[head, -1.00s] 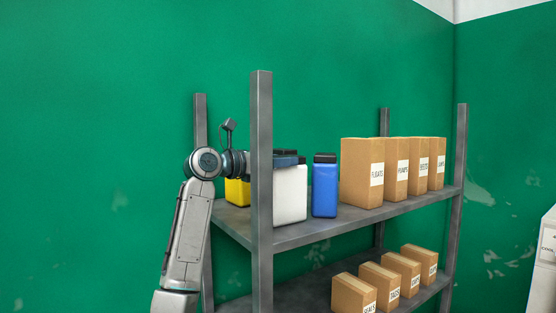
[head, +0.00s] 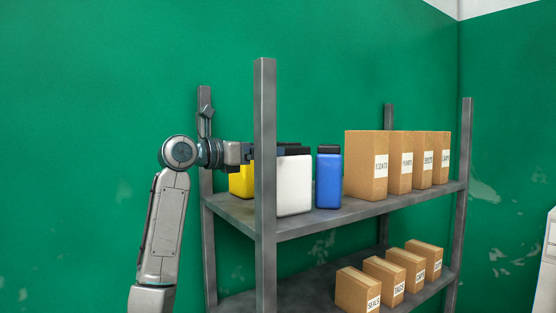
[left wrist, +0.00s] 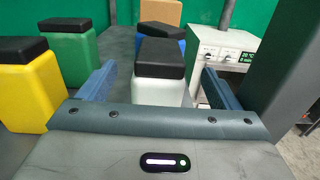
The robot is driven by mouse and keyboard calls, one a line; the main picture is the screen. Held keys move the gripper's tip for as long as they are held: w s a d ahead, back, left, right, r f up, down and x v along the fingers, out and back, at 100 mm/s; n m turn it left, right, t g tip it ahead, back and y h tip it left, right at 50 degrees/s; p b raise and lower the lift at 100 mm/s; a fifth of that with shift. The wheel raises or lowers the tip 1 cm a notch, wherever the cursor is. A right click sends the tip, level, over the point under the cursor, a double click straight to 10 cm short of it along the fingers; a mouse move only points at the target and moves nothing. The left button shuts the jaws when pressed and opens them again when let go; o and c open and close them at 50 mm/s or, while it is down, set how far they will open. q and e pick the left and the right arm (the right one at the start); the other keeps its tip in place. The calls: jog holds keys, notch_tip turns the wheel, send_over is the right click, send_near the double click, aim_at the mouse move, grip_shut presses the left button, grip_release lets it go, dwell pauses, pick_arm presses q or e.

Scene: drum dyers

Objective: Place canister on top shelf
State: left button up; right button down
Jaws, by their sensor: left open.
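A white canister (head: 294,187) with a black cap stands upright on the top shelf (head: 330,219), near its left end. My left gripper (head: 247,153) is at the left end of this shelf, partly behind the front left post. In the left wrist view my left gripper (left wrist: 154,88) is open, its fingers on either side of the white canister (left wrist: 156,90) and apart from it. A blue canister (head: 328,181) stands just right of the white one. A yellow canister (head: 240,181) stands behind on the left. My right gripper is not in view.
A green canister (left wrist: 72,58) stands beside the yellow one in the left wrist view. Several cardboard boxes (head: 366,167) fill the right of the top shelf, and more boxes (head: 357,291) sit on the shelf below. The front left post (head: 265,160) rises close to my left arm.

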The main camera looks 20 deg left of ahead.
pick_arm(q)
jog(key=b+v, duration=0.1)
jog(key=v, duration=0.5)
jog(key=shift+b, duration=0.4)
